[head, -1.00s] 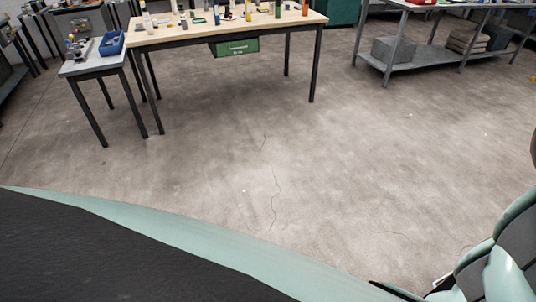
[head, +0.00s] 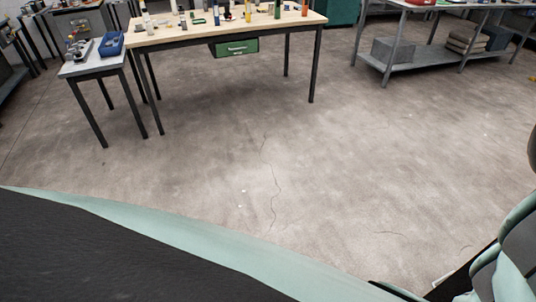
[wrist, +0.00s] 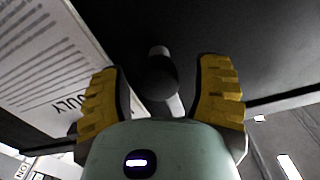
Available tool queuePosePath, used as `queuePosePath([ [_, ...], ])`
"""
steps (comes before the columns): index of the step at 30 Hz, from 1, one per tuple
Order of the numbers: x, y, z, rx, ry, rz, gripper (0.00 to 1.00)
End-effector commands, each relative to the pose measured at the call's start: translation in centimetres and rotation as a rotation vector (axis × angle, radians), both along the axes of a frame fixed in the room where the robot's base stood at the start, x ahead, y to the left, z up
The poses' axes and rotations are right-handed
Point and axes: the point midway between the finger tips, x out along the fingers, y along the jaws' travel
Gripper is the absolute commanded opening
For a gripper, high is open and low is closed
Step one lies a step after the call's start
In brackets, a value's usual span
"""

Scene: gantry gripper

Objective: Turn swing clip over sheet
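In the wrist view my gripper (wrist: 160,88) has two yellow ridged fingers, spread apart. A dark rounded knob (wrist: 157,80) with a pale metal end above it shows between them; this looks like the swing clip. Gaps show between the knob and both fingers, so I see no grip on it. A white printed sheet (wrist: 45,60) with lines of text lies at the left, against a dark surface. I cannot tell whether the clip touches the sheet. In the head view neither clip, sheet nor gripper shows.
In the head view a wooden-topped workbench (head: 178,38) carries several small items and has a green drawer (head: 236,48). A small side table (head: 90,66) holds a blue bin (head: 111,44). A metal shelf table (head: 398,68) stands at the right. The floor between is clear.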

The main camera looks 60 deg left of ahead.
Motion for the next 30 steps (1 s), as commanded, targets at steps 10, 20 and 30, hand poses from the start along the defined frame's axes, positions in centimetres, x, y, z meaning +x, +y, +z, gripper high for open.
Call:
queuePosePath([
  [10,0.03,0.02,0.01,0.0,0.0,0.001,0.26],
  [20,0.0,0.0,0.03,0.0,-0.001,0.0,0.0],
  [30,0.01,-0.18,-0.04,0.008,-0.003,0.0,0.0],
])
